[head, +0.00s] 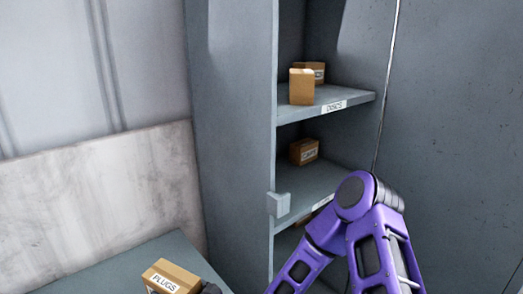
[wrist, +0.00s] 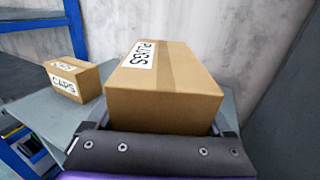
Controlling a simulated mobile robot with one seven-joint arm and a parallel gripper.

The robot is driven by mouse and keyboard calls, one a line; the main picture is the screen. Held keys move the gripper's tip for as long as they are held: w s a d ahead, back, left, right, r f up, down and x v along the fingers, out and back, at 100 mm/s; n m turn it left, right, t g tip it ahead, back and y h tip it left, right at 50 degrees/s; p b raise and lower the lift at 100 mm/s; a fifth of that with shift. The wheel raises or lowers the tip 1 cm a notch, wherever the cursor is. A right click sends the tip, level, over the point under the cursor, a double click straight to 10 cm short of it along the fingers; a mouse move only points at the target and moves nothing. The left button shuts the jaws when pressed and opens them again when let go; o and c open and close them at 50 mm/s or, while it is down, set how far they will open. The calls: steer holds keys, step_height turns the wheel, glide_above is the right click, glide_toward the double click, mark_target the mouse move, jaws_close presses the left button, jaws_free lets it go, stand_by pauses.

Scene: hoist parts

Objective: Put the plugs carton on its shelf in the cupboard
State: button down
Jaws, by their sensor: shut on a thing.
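The plugs carton (head: 168,279), a brown box with a white PLUGS label, is at the bottom of the head view, over or on a grey surface. It fills the middle of the wrist view (wrist: 165,100), between the jaws of my gripper (wrist: 157,128), which is shut on it. I cannot tell whether it touches the surface. The cupboard (head: 235,120) is open to its right, with the DISCS shelf (head: 345,108) above a middle shelf (head: 300,183). The middle shelf's label is too small to read. My arm hides part of the lower shelf; no PLUGS label is readable there.
Two cartons (head: 302,86) stand on the DISCS shelf and one (head: 304,151) on the middle shelf. A CAPS carton (wrist: 75,80) stands on the grey surface (wrist: 45,108) left of my gripper. A pale handle (head: 278,203) juts out by the cupboard's front edge.

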steer(key=shift+s+d, duration=0.2)
steer(key=shift+d, duration=0.15)
steer(key=w+d+m+t+h, duration=0.2)
steer(key=d, duration=1)
steer(key=w+d+m+t+h, duration=0.2)
steer(key=d+t+h, duration=0.1)
steer(key=d, duration=0.8)
steer(key=w+d+r+m+t+h, duration=0.1)
steer(key=w+d+m+t+h, duration=0.1)
steer(key=d, duration=1)
steer(key=shift+w+d+m+t+h, duration=0.3)
steer(key=shift+w+m, duration=0.2)
steer(key=shift+r, duration=0.1)
steer(key=shift+a+r+p, duration=0.1)
steer(key=shift+r+p, duration=0.65)
steer(key=shift+p, duration=0.05)
steer(key=shift+w, duration=0.1)
